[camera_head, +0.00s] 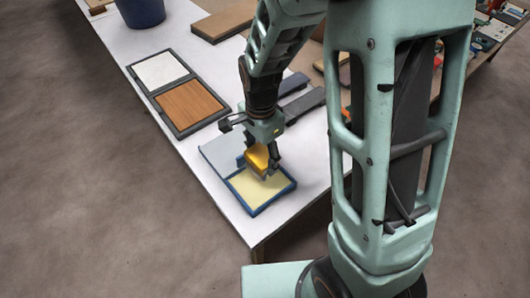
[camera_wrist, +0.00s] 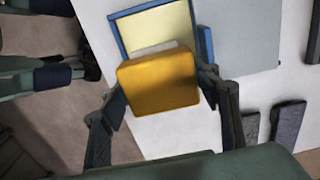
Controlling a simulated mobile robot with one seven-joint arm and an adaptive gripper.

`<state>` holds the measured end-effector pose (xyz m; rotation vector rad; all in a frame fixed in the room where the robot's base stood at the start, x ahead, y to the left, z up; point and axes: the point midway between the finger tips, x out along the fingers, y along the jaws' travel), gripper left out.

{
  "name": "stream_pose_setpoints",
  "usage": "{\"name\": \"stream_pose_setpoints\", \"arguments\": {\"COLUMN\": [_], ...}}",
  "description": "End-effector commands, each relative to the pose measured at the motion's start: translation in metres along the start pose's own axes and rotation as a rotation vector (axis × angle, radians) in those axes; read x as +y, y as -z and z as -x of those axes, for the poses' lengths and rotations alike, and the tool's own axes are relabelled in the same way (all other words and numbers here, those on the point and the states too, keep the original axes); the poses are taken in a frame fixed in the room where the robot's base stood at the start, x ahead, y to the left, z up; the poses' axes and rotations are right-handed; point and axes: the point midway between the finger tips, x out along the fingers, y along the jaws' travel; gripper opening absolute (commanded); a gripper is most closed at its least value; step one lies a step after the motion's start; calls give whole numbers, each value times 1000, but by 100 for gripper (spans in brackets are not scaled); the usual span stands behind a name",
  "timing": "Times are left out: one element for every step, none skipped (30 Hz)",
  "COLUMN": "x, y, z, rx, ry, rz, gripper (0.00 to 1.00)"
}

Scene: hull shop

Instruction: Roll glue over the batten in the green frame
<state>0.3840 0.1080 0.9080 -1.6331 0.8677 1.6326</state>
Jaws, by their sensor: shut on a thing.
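My gripper (camera_head: 262,161) is shut on a yellow-orange block-shaped handle (camera_wrist: 160,82), which also shows in the head view (camera_head: 257,156). A pale strip (camera_wrist: 155,48) shows at the handle's far edge; whether it is a roller is hard to tell. The handle is over a blue-rimmed tray (camera_head: 275,201) with a pale yellow inside, near the table's front corner. The tray also shows in the wrist view (camera_wrist: 116,36). Whether the held tool touches the tray is unclear. I see no green frame; a dark frame (camera_head: 204,123) holds a white panel and a wood-brown panel.
A flat grey plate (camera_wrist: 248,32) lies beside the tray. Dark grey bars (camera_head: 304,104) lie to the right. A blue bucket (camera_head: 141,10) and a brown board (camera_head: 225,22) stand farther back.

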Motion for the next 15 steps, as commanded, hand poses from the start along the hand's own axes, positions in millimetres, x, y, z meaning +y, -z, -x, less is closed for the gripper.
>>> {"name": "stream_pose_setpoints", "arguments": {"x": [0, 0, 0, 0, 0, 0, 0, 0, 0, 0, 0, 0, 0, 0, 0], "y": [-1, -2, -2, -2, -3, -3, -3, -3, -3, -3, -3, -3, -3, -3, -3], "z": [-1, -1, -1, -2, -2, -3, -4, -6, -8, -10, -12, -15, -18, -21, -25], "rx": [0, 0, 0, 0, 0, 0, 0, 0, 0, 0, 0, 0, 0, 0, -1], "ry": [1, 1, 1, 1, 1, 1, 1, 1, 1, 1, 0, 0, 0, 0, 0], "rz": [0, 0, 0, 0, 0, -1, -1, -1, -1, -1, -1, -1, -1, -1, -1], "gripper": [13, 13, 13, 13, 13, 13, 13, 13, 13, 13, 13, 13, 13, 13, 13]}}
